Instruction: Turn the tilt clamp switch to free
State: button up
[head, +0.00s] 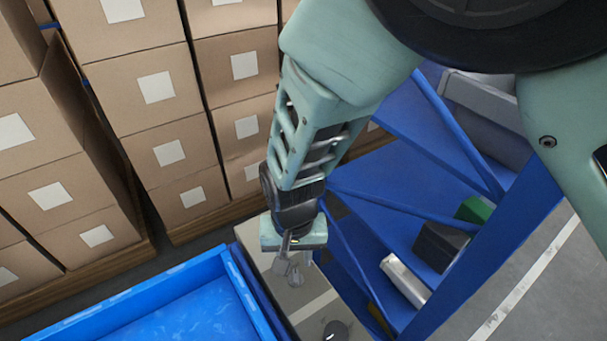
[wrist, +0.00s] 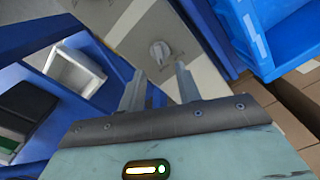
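A grey rotary switch (wrist: 160,52) sits on a light grey panel (wrist: 200,52) in the wrist view. No label on it is readable, so I cannot tell its setting. My gripper (wrist: 160,76) has its two fingers apart, with nothing between them. In the wrist view the switch shows just beyond the gap between the fingertips, apart from them as far as I can see. In the head view my gripper (head: 290,262) points down over the panel and partly hides what is beneath. A dark round knob (head: 335,331) shows at the bottom edge.
A blue bin (head: 170,308) stands left of the panel. Blue frame beams (head: 500,255) are close on the right, with a white box (head: 405,280) and a dark box (head: 440,245) among them. Stacked cartons (head: 165,125) fill the back left.

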aim_at(296, 276)
notch_tip(296, 276, down, 6)
jog(key=shift+f, duration=0.15)
dwell(0.3)
grip_shut()
